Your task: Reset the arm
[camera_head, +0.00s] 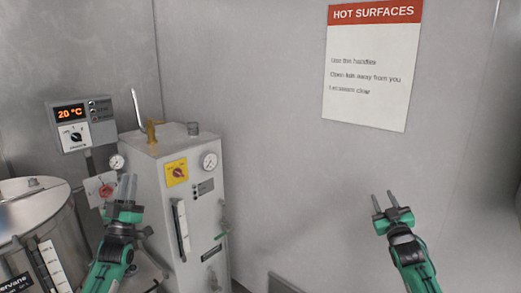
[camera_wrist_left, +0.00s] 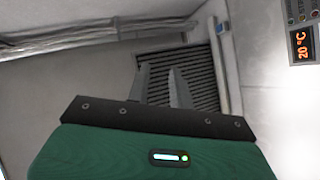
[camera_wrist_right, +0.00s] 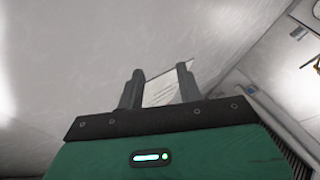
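My left gripper (camera_head: 127,182) is raised in front of the grey machine at the left of the head view, with its fingers pointing up. In the left wrist view its two fingers (camera_wrist_left: 159,82) stand a little apart with nothing between them. My right gripper (camera_head: 391,203) is raised before the bare wall at the right of the head view. Its fingers are spread and empty, and the right wrist view shows a gap between them (camera_wrist_right: 160,88).
A grey machine (camera_head: 180,165) with gauges and a yellow switch plate stands beside a control box (camera_head: 80,124) reading 20 °C. A round metal vessel (camera_head: 35,210) is at the far left. A "HOT SURFACES" sign (camera_head: 370,65) hangs on the wall. Space around my right gripper looks clear.

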